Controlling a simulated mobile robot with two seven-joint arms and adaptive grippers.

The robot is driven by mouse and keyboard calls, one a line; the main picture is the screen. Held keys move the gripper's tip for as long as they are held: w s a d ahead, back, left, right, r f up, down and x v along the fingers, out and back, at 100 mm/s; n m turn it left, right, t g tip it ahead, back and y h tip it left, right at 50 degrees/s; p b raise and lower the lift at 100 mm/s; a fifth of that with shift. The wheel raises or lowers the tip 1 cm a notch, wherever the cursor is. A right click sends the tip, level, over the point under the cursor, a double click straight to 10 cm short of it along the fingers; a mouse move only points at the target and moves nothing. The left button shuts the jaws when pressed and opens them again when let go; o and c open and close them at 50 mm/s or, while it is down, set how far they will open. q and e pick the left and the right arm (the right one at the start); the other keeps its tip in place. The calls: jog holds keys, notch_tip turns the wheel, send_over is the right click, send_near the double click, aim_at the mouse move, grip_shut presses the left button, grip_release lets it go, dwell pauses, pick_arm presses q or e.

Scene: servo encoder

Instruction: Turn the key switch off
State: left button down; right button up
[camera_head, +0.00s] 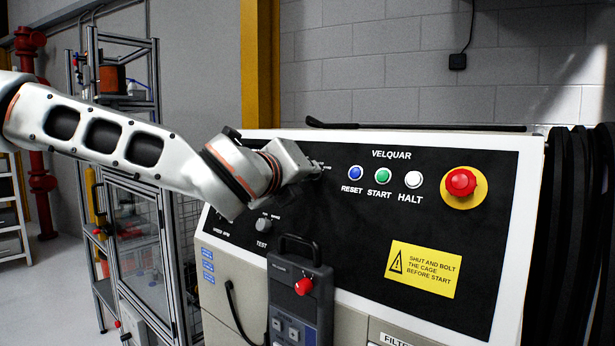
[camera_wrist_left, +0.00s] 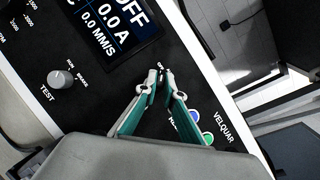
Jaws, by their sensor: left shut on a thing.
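My left gripper (camera_head: 312,170) reaches in from the left to the black control panel (camera_head: 350,250). In the left wrist view its two teal-and-white fingers come together at their tips (camera_wrist_left: 163,83) against the panel, shut on the key switch. The fingers cover the key switch itself, so its angle cannot be read. Small white lettering shows just beyond the tips. A display (camera_wrist_left: 113,22) in the left wrist view reads OFF, 0.0 A and 0.0 MM/S. My right gripper is in neither view.
RESET (camera_head: 355,173), START (camera_head: 384,175) and HALT (camera_head: 413,180) buttons sit right of my gripper, then a red emergency button (camera_head: 460,182). A TEST knob (camera_head: 264,225) is below. A pendant (camera_head: 300,290) with a red button hangs in front of the panel.

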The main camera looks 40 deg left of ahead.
pick_arm(q)
jog(key=shift+r, duration=0.1)
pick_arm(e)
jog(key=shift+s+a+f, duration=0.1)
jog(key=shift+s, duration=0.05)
pick_arm(q)
jog(key=c, duration=2.2)
grip_release()
jog(key=shift+w, duration=0.1)
jog(key=shift+o, duration=0.2)
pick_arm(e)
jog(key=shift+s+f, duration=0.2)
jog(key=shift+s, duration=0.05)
pick_arm(q)
jog(key=v, duration=0.7)
jog(key=shift+s, duration=0.2)
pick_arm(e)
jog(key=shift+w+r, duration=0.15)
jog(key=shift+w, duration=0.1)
